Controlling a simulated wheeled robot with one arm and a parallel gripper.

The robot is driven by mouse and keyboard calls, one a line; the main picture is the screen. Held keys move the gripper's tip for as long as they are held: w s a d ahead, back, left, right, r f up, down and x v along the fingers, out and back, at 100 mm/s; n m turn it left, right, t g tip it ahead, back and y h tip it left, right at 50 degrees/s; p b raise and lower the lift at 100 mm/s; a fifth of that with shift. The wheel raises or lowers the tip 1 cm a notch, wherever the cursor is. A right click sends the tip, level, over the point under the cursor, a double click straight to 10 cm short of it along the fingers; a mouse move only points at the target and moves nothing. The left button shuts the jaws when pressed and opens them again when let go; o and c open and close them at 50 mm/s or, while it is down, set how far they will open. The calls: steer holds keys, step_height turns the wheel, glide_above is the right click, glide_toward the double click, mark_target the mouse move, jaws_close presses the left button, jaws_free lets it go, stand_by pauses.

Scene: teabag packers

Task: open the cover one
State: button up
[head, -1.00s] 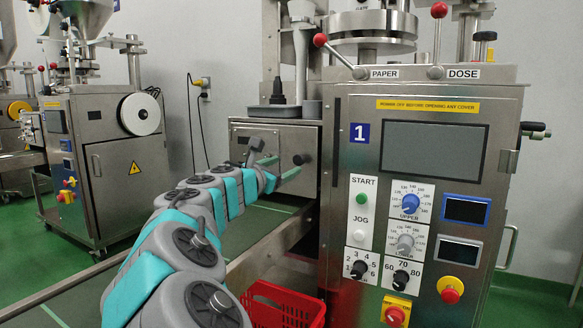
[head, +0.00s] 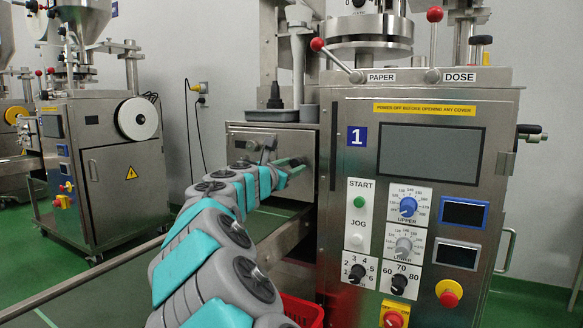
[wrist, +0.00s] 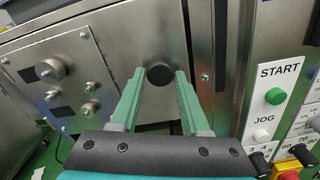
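Machine 1 has a metal front cover (head: 240,134), left of its control panel. The cover looks closed. In the wrist view the cover (wrist: 140,30) has a round black knob (wrist: 159,74). My gripper (wrist: 160,77) is open, with its two green fingers on either side of the knob and small gaps showing. I cannot tell how far the fingertips reach past it. In the head view my gripper (head: 291,163) is at the cover's right side and hides most of the knob.
The control panel (head: 357,135), marked 1, stands right of the cover; a yellow label (head: 425,109) warns about power before opening covers. A rotary power switch (head: 394,314) is low on it. A red crate (head: 302,310) sits below. Another machine (head: 110,160) stands left.

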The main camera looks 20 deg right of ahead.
jaws_close()
stand_by(1.0)
